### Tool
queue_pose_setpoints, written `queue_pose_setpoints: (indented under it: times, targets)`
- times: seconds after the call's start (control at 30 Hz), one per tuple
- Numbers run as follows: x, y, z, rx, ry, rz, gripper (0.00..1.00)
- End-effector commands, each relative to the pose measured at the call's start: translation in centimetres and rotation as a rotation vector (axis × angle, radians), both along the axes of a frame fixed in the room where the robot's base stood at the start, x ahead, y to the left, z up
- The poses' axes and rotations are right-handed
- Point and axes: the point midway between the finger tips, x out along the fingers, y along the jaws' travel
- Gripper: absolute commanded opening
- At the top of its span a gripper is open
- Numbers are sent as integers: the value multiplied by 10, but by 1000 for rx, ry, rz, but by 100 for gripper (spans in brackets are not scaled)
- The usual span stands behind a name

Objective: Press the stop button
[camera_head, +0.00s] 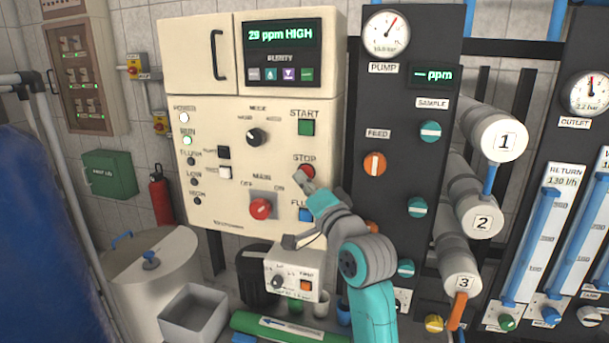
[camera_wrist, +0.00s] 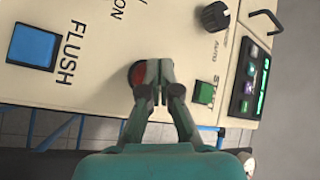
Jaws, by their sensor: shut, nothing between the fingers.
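The stop button (camera_head: 307,171) is a round red button under the STOP label on the cream control panel (camera_head: 230,222), below the green START button (camera_head: 306,127). In the wrist view the red stop button (camera_wrist: 137,74) shows partly behind my fingertips. My gripper (camera_head: 301,181) is shut and empty, with its tips at the lower edge of the button in the head view. In the wrist view my gripper (camera_wrist: 153,92) overlaps the button's right side. I cannot tell whether the tips touch it.
The blue FLUSH button (camera_head: 305,214) sits just below my gripper, and the red MAIN switch (camera_head: 261,208) is at its lower left. A dark gauge panel (camera_head: 395,110) stands to the right. A small control box (camera_head: 294,272) is below.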

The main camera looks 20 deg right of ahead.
Motion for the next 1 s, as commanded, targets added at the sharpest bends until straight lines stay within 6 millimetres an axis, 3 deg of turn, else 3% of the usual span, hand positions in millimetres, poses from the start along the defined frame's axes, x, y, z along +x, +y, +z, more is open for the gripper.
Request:
queue_pose_setpoints:
  times: [1.0]
  targets:
    - [7, -5, 0, 1, 1, 0, 0]
